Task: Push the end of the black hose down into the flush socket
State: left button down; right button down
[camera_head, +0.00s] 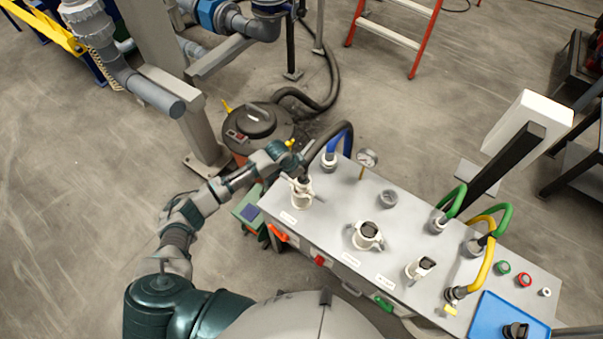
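The black hose (322,137) arches over the back left corner of the grey panel (335,205). Its end comes down at a white socket with side levers (301,192) at the panel's left end. The label by this socket is too small to read, so I cannot confirm that it is the flush socket. The hose end is upright over or in the socket mouth; I cannot tell how deep it sits. My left gripper (293,163) is at the hose just above this socket, reaching in from the left. Its fingers are too small and overlapped to show whether they are closed. My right gripper is not in view.
Two more white sockets with black plugs (367,236) (420,268) stand along the panel. A blue hose (337,143), a gauge (367,158), and green (455,200) and yellow (483,265) hoses rise nearby. A dark-lidded drum (258,122) stands behind my gripper.

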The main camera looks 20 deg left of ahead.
pick_arm(q)
jog(key=shift+f, duration=0.15)
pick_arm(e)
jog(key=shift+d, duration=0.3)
pick_arm(q)
jog(key=shift+f, duration=0.2)
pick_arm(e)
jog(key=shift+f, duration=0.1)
pick_arm(q)
jog(key=shift+a+f+b, duration=0.15)
jog(key=shift+f+b, duration=0.15)
jog(key=shift+f, duration=0.05)
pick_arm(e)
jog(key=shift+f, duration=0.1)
